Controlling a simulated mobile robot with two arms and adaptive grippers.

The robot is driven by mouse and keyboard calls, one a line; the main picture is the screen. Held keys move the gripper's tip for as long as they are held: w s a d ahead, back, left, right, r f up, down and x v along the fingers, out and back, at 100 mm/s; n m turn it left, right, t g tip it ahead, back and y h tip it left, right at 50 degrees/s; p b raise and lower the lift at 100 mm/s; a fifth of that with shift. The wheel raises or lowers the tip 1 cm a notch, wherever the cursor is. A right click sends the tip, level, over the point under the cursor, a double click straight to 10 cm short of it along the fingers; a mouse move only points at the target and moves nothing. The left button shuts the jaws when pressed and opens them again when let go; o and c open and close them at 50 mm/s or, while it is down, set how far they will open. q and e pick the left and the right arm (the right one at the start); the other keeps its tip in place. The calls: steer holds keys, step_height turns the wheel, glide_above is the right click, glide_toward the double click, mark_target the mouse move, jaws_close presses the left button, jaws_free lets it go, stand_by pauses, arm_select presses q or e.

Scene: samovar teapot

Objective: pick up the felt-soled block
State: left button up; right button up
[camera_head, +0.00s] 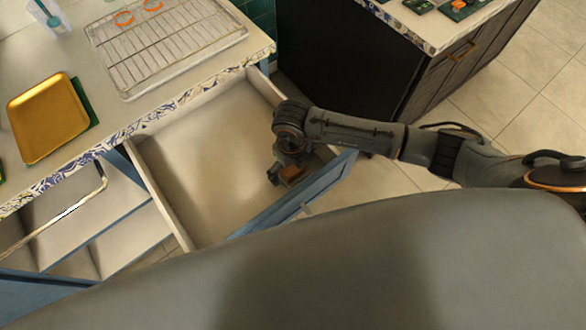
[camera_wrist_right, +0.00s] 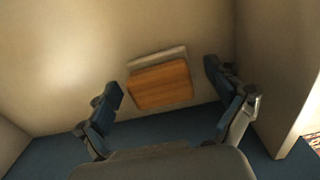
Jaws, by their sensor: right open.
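The felt-soled block (camera_wrist_right: 160,87) lies in the open drawer (camera_head: 205,150), near its front right corner. In the wrist view it has an orange-brown wooden top and a pale grey layer along one edge. My left gripper is not in view.
The drawer's blue front (camera_head: 300,195) and its side walls stand close around my right gripper. A wire rack (camera_head: 165,45) and a yellow tray (camera_head: 48,116) rest on the counter. A dark cabinet (camera_head: 350,60) stands behind my right arm. The drawer's left part is empty.

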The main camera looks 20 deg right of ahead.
mark_target(292, 167)
steer(key=c, duration=1.2)
steer(key=shift+c, duration=0.2)
step_height(292, 167, up, 10)
steer(key=shift+r+b, duration=0.1)
steer(key=shift+b, duration=0.2)
steer(key=o, duration=0.5)
steer(key=c, duration=0.4)
